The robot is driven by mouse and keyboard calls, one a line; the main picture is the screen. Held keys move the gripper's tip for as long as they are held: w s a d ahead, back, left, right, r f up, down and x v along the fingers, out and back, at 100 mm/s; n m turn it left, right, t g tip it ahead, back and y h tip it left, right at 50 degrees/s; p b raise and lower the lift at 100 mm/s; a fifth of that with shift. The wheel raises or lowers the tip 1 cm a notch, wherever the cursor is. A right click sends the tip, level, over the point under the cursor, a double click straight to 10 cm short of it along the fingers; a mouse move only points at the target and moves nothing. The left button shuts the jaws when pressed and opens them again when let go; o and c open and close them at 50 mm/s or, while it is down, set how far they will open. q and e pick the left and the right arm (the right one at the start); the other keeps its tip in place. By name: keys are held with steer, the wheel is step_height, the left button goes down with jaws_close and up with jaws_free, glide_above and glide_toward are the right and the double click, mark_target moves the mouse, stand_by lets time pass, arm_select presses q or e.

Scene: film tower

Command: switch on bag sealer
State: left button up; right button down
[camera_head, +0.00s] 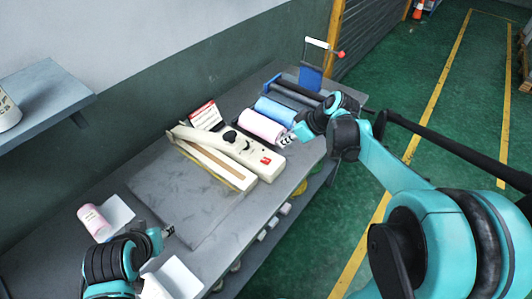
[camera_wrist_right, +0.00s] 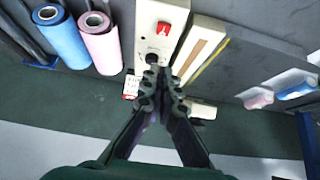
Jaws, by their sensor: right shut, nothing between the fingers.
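The bag sealer (camera_head: 245,152) is a long white device lying on the bench in the head view. Its red switch (camera_head: 266,161) is near its right end and a black knob (camera_head: 230,136) sits further left. The wrist view shows the same red switch (camera_wrist_right: 164,28) at the top. My right gripper (camera_head: 287,141) is shut and empty, close to the sealer's switch end and beside the pink roll. In the wrist view its fingertips (camera_wrist_right: 161,74) appear just below the knob; contact cannot be told. My left gripper (camera_head: 168,231) is low over the bench's front left, its fingers too small to read.
A pink roll (camera_head: 260,127) and a blue roll (camera_head: 275,111) lie behind the sealer's right end. A red and white card (camera_head: 205,115) stands behind it. A grey wall shelf (camera_head: 42,91) juts out at left.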

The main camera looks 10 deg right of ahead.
steer(key=shift+f, duration=0.1)
steer(key=b, duration=0.4)
glide_above(268, 161)
steer(key=f, duration=0.8)
steer(key=shift+s+d+f, duration=0.15)
steer(key=shift+s+d, duration=0.1)
steer(key=shift+s, duration=0.1)
step_height(268, 161, down, 2)
steer(key=shift+s+d+f+b, duration=0.15)
steer(key=shift+f+b, duration=0.1)
steer(key=shift+b, duration=0.2)
steer(key=shift+s+f, duration=0.1)
steer(key=shift+f, duration=0.45)
steer(key=shift+s+d+f+t+y+b, duration=0.2)
steer(key=shift+f+t+y+b, duration=0.25)
steer(key=shift+b, duration=0.55)
steer(key=shift+w+a+r, duration=0.1)
